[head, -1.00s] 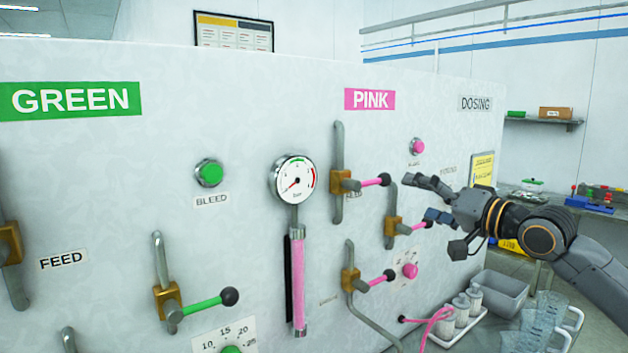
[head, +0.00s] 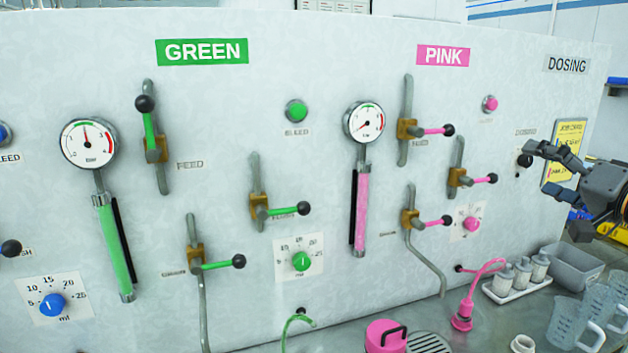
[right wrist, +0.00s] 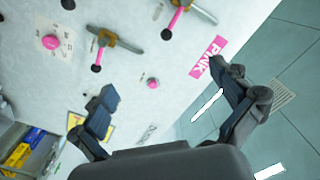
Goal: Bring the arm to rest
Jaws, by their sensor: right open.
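My right gripper (head: 556,188) is at the right edge of the head view, in front of the right end of the white panel. Its fingers are spread and nothing is between them. In the right wrist view the open gripper (right wrist: 160,85) shows the panel beyond it, tilted, with the PINK label (right wrist: 208,56). The pink valve levers, such as the upper one (head: 434,131), lie to the left of the gripper and apart from it. My left gripper is not in view.
The white panel (head: 330,60) fills most of the view, with levers, gauges and knobs. Below on the counter stand a grey bin (head: 575,268), clear jugs (head: 568,322), white bottles (head: 522,272) on a tray and a pink container (head: 385,337).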

